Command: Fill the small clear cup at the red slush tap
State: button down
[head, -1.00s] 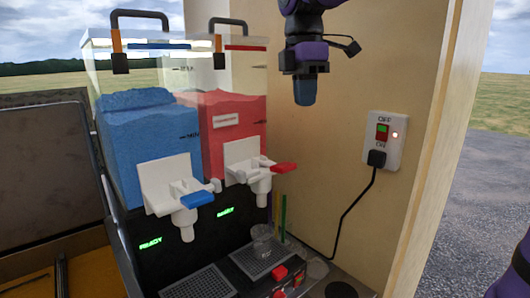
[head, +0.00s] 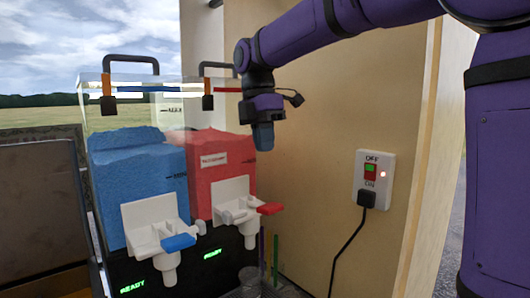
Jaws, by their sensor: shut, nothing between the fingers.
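The small clear cup (head: 249,280) stands below the red slush tap (head: 238,212), partly cut off by the bottom edge of the view. It looks clear, with no red visible in it. The tap is white with a red lever (head: 270,209) pointing right. The red slush (head: 215,172) fills much of its clear tank behind the tap. My gripper (head: 263,138) is shut and empty, pointing down in the air above the red lever, apart from it.
The blue slush tank (head: 135,185) with its blue-levered tap (head: 178,242) stands to the left. Green READY lights show beneath both taps. A wall switch (head: 370,180) with a plugged-in black cable is on the wooden panel to the right.

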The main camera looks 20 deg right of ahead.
aim_at(272, 206)
jog(key=f, duration=0.4)
jog(key=s+f, duration=0.1)
jog(key=f, duration=0.2)
jog(key=s+f, duration=0.1)
jog(key=f, duration=0.3)
jog(key=shift+d+f, duration=0.35)
